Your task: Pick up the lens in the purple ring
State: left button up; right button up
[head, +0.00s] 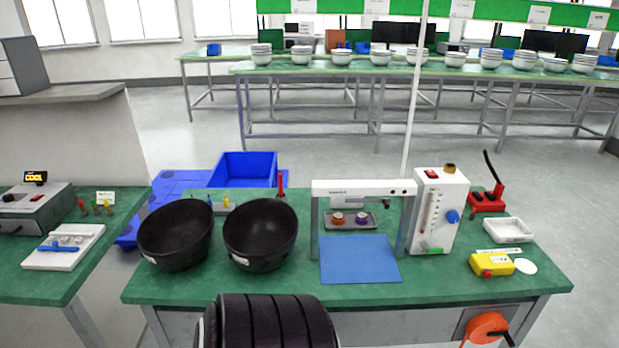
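The lens in the purple ring (362,218) sits on a small dark tray (350,227) on the green bench. A lens in an orange ring (338,218) sits beside it on the left in the same tray. The tray lies under the white bar of a gantry-like frame (365,187), behind a blue mat (360,259). Neither of my grippers shows in the head view.
Two black bowls (262,234) stand left of the frame. A white box with a gauge (437,212) stands right of it. A yellow device (491,265), white tray (509,230) and red tool (487,200) are further right. The blue mat is empty.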

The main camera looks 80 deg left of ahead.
aim_at(361, 218)
jog(key=u, duration=2.15)
jog(key=i+l+u, duration=0.15)
jog(key=l, duration=0.15)
jog(key=l+u, duration=0.15)
jog(key=l, duration=0.15)
jog(key=i+l+u, duration=0.15)
jog(key=l, duration=0.2)
